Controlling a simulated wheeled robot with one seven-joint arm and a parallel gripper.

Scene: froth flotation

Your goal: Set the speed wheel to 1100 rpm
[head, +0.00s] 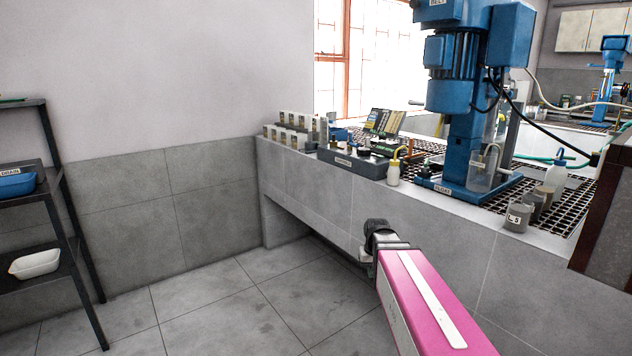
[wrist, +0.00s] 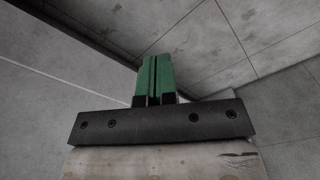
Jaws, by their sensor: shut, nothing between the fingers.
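A blue flotation machine (head: 458,120) with a motor stands on the bench at the right in the head view. I cannot make out the speed wheel or any rpm reading on it at this size. My arm is pink and reaches out low in front of the bench. The end of my arm is dark in the head view, and its fingers are not clear there. In the wrist view my gripper (wrist: 154,78) has two green fingers lying close together with nothing between them. It points at bare grey tile, away from the machine.
The bench (head: 345,207) has a tiled front and an open space beneath. A grey box (head: 352,163), a wash bottle (head: 393,170), and grey cups (head: 517,217) stand along its edge. A dark shelf rack (head: 52,196) stands at the left. The floor between is clear.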

